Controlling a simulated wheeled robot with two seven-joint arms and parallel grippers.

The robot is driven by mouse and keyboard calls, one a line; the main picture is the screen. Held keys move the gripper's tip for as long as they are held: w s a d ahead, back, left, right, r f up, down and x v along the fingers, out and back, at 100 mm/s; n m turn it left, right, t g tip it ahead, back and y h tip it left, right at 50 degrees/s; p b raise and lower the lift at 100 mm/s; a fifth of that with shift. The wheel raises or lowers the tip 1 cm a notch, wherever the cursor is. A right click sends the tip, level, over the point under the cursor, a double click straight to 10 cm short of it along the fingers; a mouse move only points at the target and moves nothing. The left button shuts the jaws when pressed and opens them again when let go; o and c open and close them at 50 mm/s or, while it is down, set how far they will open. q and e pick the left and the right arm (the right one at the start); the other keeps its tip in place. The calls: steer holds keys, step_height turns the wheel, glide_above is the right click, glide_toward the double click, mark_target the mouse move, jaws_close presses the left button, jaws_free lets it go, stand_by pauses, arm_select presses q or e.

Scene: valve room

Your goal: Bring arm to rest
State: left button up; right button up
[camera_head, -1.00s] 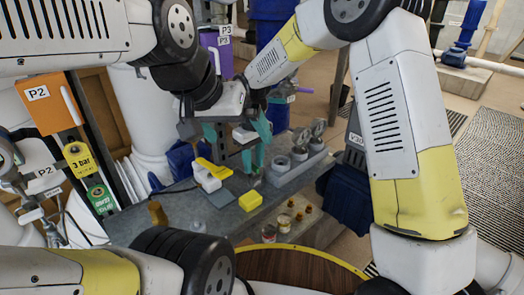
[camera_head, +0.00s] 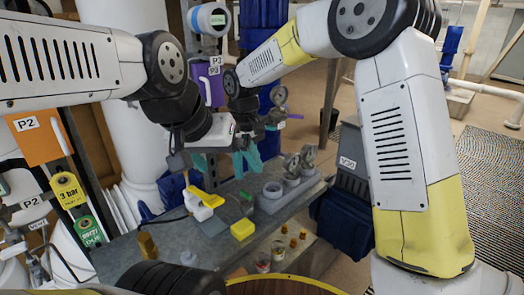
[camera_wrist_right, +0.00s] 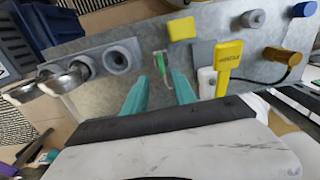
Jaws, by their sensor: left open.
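My left gripper (camera_head: 204,160) reaches in from the upper left in the head view, above the back of the grey bench (camera_head: 150,245). It is open, with its teal fingers partly hidden. My right gripper (camera_head: 246,160) is close beside it at the bench's far side. In the right wrist view the right gripper (camera_wrist_right: 160,95) has two teal fingers apart with nothing held between them. A small green piece (camera_wrist_right: 160,66) lies on the bench beyond the fingertips; it also shows in the head view (camera_head: 246,196).
A yellow block (camera_head: 243,230), a yellow-handled white tool (camera_head: 204,202) and a grey socket holder (camera_head: 272,202) stand on the bench. A blue bin (camera_head: 345,225) is at its right. A round display gauge (camera_head: 209,20) is behind. Floor at far right is open.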

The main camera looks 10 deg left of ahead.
steer(key=s+d+r+m+t+y, duration=0.1)
steer(key=s+d+r+m, duration=0.15)
steer(key=d+r, duration=0.5)
steer(key=s+d+r+m+t+y, duration=0.1)
steer(key=s+d+r+m+t, duration=0.2)
steer(key=d, duration=0.7)
steer(key=s+d+r+m+t, duration=0.2)
steer(key=s+d+m, duration=0.2)
steer(key=s+d, duration=0.7)
steer(key=shift+s+d+r, duration=0.15)
steer(key=shift+s+r, duration=0.1)
steer(key=shift+s, duration=0.4)
steer(key=shift+m, duration=0.25)
